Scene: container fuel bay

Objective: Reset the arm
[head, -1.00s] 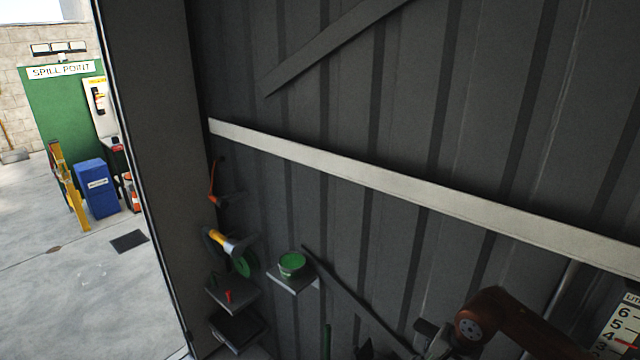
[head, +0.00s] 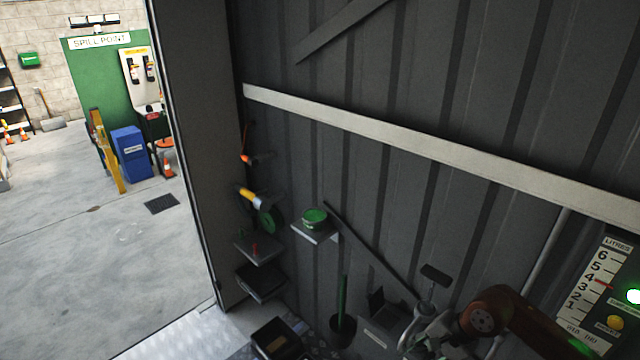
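A brown arm link, which looks like part of my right arm, comes in at the lower right of the head view. Grey parts at its left end, around my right gripper (head: 432,332), overlap a grey upright handle and other dark things, so I cannot make out the fingers or whether they are open. My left arm and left gripper are out of view.
A ribbed dark wall fills the right, with a litres gauge (head: 590,285) at the lower right. A small shelf (head: 313,234) holds a green tin (head: 315,218). A black crate (head: 276,340) stands on the floor.

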